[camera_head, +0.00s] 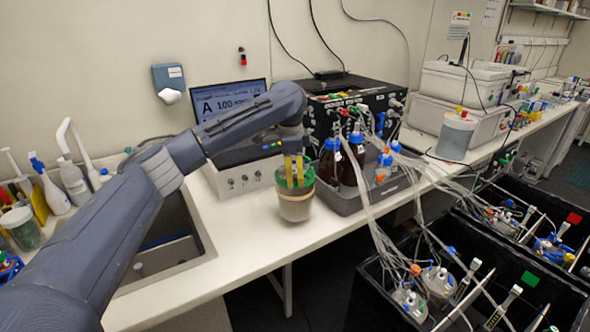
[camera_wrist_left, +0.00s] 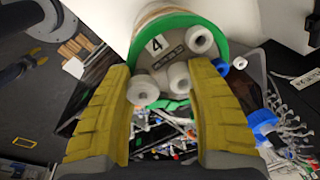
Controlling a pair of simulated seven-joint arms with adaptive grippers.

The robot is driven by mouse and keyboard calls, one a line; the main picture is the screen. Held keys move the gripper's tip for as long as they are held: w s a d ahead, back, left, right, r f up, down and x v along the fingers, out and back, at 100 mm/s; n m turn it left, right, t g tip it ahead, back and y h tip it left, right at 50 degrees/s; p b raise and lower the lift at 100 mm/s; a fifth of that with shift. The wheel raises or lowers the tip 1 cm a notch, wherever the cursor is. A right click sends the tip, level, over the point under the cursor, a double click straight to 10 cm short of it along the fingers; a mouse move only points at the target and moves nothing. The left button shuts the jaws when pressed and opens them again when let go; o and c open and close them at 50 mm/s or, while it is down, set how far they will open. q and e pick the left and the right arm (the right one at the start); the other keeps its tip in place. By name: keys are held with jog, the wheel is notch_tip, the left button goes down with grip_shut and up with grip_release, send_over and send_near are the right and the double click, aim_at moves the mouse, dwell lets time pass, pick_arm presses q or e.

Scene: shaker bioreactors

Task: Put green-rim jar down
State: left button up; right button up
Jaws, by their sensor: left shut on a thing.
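The green-rim jar (camera_head: 295,205) is a tan, cup-like vessel with a green band at its top, upright over the white bench in the head view. In the left wrist view its green rim (camera_wrist_left: 207,31) and a lid marked 4, with several white ports, show at the top between the fingers. My left gripper (camera_head: 294,169) comes from above with yellow fingers shut on the jar at its rim. I cannot tell whether the jar's base touches the bench. My right gripper is not in view.
The white bench (camera_head: 240,265) is clear around and in front of the jar. A grey tray (camera_head: 345,203) with brown bottles and tubing stands close to the right. A sink (camera_head: 205,240) lies left. Black bins (camera_head: 365,305) with small vessels are at lower right.

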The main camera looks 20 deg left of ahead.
pick_arm(q)
jog(key=shift+f, duration=1.85)
jog(key=o, duration=1.5)
jog(key=shift+f, duration=0.1)
jog(key=shift+o, duration=0.2)
jog(key=r, duration=0.4)
jog(key=s+r, duration=0.1)
jog(key=r, duration=0.3)
jog(key=s+r, duration=0.1)
jog(key=r, duration=0.3)
jog(key=shift+a, duration=0.2)
jog(key=shift+w, duration=0.1)
